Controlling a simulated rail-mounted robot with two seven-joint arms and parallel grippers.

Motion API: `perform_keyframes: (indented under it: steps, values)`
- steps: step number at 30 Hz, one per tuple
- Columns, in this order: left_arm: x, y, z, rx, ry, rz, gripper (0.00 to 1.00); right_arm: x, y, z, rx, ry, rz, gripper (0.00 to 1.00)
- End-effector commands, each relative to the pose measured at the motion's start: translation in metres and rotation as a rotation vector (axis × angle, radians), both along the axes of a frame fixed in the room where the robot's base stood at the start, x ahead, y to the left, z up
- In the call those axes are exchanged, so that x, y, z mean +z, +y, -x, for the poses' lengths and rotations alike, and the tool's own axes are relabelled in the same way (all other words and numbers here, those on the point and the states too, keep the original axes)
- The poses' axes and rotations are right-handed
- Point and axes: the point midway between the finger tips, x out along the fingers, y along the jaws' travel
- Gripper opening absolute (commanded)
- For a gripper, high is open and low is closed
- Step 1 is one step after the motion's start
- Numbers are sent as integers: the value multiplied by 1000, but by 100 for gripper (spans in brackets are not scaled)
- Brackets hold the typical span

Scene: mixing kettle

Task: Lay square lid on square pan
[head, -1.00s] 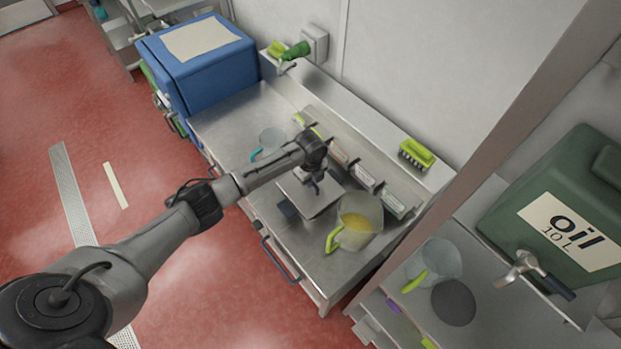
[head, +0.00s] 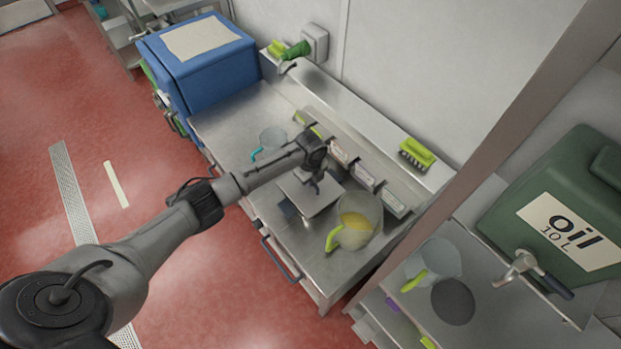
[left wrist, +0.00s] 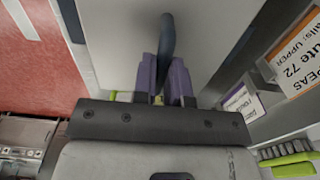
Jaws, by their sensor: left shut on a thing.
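The square lid (head: 312,198) is a flat grey metal plate on the steel counter's middle, between two jugs. My left gripper (head: 317,184) is above it, shut on its upright dark handle. In the left wrist view the handle (left wrist: 167,45) stands between the purple fingers (left wrist: 164,85), with the grey lid (left wrist: 110,40) spreading behind. The square pan is mostly or wholly hidden under the lid; a dark blue-grey piece (head: 288,209) at the lid's left edge may be its handle. I cannot tell whether the lid touches the pan. My right gripper is not in view.
A jug of yellow contents (head: 357,222) stands close to the lid's right. A clear jug with a teal handle (head: 270,142) stands to the left. Labelled containers (head: 362,176) line the back. A blue box (head: 200,65) bounds the counter's left end (head: 225,122).

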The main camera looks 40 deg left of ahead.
Motion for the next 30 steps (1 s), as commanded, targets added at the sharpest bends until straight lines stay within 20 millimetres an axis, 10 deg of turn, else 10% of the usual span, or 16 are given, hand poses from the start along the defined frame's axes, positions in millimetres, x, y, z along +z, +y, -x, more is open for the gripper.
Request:
perform_keyframes:
  steps: [30]
  values:
    - [-22, 0, -1, 0, -1, 0, 0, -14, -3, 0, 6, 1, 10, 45]
